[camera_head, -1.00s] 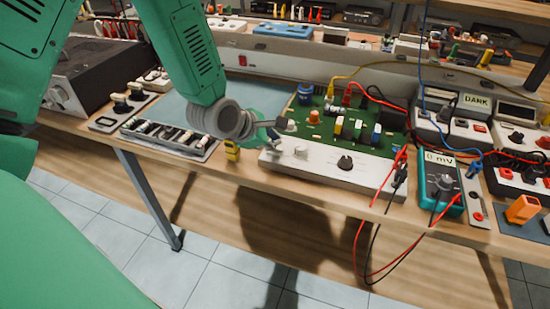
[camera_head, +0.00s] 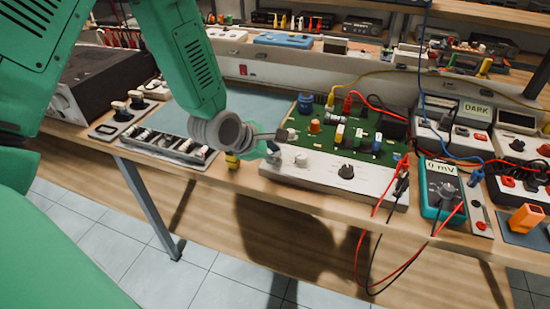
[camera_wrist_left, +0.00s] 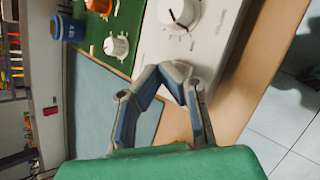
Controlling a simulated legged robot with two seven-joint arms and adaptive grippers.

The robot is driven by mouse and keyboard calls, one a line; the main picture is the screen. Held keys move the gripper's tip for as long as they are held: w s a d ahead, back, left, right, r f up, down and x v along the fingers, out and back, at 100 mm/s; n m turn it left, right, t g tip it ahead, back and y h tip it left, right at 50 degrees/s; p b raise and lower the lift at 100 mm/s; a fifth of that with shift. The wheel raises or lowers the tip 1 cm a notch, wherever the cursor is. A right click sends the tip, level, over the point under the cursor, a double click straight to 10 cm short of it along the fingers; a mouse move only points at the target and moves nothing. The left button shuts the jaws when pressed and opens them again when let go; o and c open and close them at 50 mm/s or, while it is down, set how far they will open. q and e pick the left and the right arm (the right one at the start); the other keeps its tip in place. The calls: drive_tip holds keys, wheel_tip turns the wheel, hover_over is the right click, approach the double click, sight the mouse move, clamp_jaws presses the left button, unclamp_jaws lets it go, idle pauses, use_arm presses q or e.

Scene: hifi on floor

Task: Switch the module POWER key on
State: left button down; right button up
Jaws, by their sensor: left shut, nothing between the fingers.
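My left gripper (camera_head: 275,150) is at the panel's left end. In the left wrist view the left gripper (camera_wrist_left: 168,74) is shut and empty, its fingertips at the edge of the white panel (camera_wrist_left: 205,50), close to a white knob (camera_wrist_left: 180,12). I cannot tell whether they touch the panel. I cannot make out the POWER key; the fingers cover that corner. My right gripper is out of view.
A multimeter (camera_head: 441,190) with red and black leads stands right of the module. A parts tray (camera_head: 170,145) and a yellow item (camera_head: 232,161) lie to the left. A blue-grey mat (camera_head: 255,103) is behind the gripper. The bench's front edge runs just before the panel.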

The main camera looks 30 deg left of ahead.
use_arm(q)
drive_tip(key=shift+f, duration=0.1)
idle(0.5)
drive_tip(key=shift+f, duration=0.25)
drive_tip(key=shift+r+p, duration=0.45)
drive_tip(key=shift+p, duration=0.05)
drive_tip(key=shift+r, duration=0.1)
wheel_tip(320, 180, up, 6)
drive_tip(key=p, duration=0.5)
drive_tip(key=shift+p, duration=0.4)
